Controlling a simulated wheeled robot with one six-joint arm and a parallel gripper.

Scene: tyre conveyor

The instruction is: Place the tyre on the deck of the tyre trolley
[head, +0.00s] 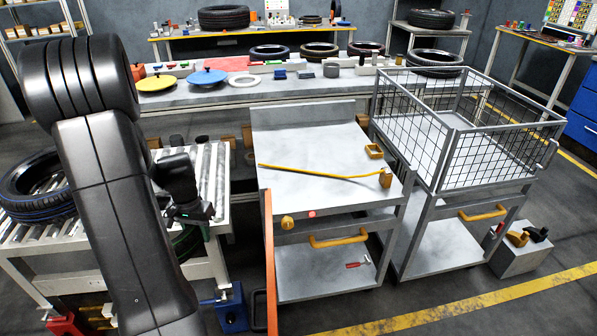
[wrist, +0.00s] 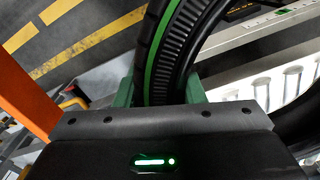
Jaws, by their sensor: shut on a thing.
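A black tyre with a green stripe (wrist: 166,50) is between the green fingers of my gripper (wrist: 160,92) in the wrist view, and the gripper is shut on it. In the head view my arm hides most of this tyre, and a dark, green-lined part (head: 186,242) shows below the wrist, by the conveyor's front edge. A grey trolley with a flat top deck (head: 310,190) stands right of my arm. A yellow strap (head: 318,173) with a buckle lies across the deck, and a small yellow piece (head: 374,151) sits near its back right corner.
A blue-striped tyre (head: 36,188) lies on the roller conveyor (head: 208,175) at left. A mesh-sided trolley (head: 455,160) stands right of the flat one. An orange upright bar (head: 270,262) stands at the flat trolley's left front. A workbench (head: 230,94) runs behind.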

